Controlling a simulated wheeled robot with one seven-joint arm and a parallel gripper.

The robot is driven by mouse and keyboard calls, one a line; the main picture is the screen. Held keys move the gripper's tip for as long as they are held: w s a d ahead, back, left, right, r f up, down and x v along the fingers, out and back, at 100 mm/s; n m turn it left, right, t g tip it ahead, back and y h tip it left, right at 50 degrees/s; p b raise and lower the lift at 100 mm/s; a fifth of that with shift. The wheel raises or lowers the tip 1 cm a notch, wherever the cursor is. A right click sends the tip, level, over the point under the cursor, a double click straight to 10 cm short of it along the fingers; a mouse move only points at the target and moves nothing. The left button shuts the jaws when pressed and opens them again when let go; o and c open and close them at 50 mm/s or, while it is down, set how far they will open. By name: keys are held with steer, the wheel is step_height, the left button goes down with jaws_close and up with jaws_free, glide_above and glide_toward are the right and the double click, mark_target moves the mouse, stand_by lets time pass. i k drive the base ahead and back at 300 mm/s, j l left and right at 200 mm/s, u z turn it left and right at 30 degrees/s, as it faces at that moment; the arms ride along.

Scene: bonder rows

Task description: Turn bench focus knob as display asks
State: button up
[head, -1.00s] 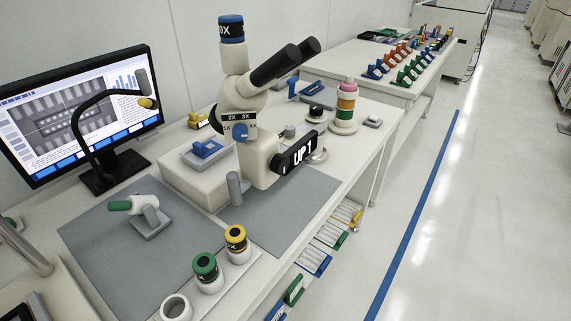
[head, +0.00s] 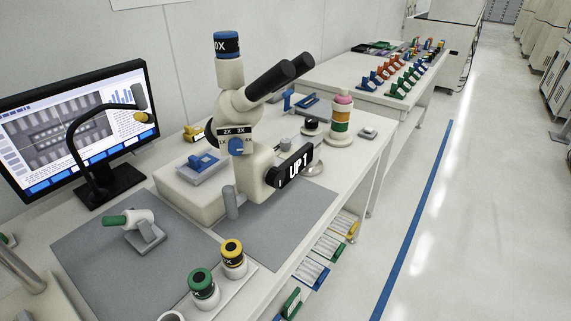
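The microscope (head: 253,165) stands on the bench, with two black eyepieces and a blue-banded top. A black display (head: 295,171) on its side reads "UP 1". A ring on its body carries magnification marks including 2X and 3X, with a blue knob (head: 236,146) below them. A grey cylinder (head: 231,203) sticks up at the microscope's lower left. I cannot tell for sure which part is the focus knob. My gripper is not in view.
A monitor (head: 70,125) with a gooseneck lamp stands at the left. Green and yellow capped objectives (head: 203,289) sit in a front rack. The floor aisle (head: 440,210) at the right is clear.

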mark_target(275, 177)
steer(key=k+l+u, duration=0.2)
steer(key=l, duration=0.25)
steer(key=k+l+u, duration=0.2)
steer(key=l, duration=0.2)
steer(key=k+l+u, duration=0.2)
steer(key=l, duration=0.2)
steer(key=k+l+u, duration=0.2)
steer(key=l, duration=0.15)
steer(key=i+l, duration=0.25)
steer(key=i, duration=0.25)
steer(key=i+l+z, duration=0.15)
steer(key=i, duration=0.4)
